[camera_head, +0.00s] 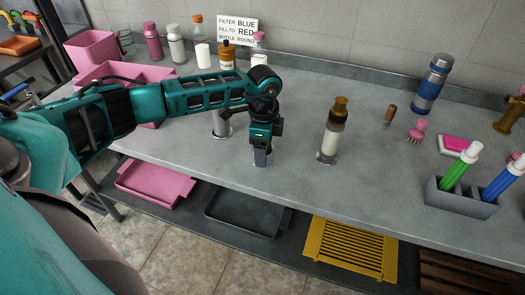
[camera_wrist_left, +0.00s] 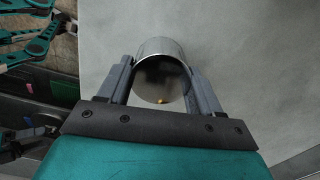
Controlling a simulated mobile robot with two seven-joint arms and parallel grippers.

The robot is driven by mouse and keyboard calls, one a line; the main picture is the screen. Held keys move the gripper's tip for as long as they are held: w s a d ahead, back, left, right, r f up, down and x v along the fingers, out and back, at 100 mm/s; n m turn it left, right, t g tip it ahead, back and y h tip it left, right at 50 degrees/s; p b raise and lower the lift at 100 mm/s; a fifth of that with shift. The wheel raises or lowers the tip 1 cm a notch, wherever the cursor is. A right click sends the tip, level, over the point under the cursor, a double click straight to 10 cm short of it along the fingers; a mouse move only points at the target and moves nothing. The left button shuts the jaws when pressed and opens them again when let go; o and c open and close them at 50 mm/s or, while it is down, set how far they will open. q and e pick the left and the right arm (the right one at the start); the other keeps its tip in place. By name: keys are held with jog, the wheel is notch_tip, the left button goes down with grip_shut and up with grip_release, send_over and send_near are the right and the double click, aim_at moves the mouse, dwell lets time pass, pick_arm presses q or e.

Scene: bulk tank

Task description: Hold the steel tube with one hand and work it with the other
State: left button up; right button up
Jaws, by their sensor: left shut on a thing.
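My left gripper (camera_wrist_left: 162,92) is shut on the steel tube (camera_wrist_left: 160,60), with one finger on each side of its wall. In the wrist view the tube is a shiny metal cylinder with a dark open mouth and a small orange spot inside. In the head view my left gripper (camera_head: 262,148) points down at the middle of the counter, and the lower part of the tube (camera_head: 262,158) shows under it. The fingers hide the rest of the tube. My right gripper is not in the head view.
A cream bottle with a brown top (camera_head: 333,128) stands right of my gripper on the grey counter (camera_head: 300,170). A blue flask (camera_head: 432,85), a pink brush (camera_head: 417,132) and a grey holder (camera_head: 460,200) are farther right. Pink bins (camera_head: 95,50) and bottles (camera_head: 176,45) stand behind my arm.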

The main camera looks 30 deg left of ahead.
pick_arm(q)
jog(key=shift+c, duration=0.6)
notch_tip(320, 180, up, 20)
jog(key=shift+p, duration=0.35)
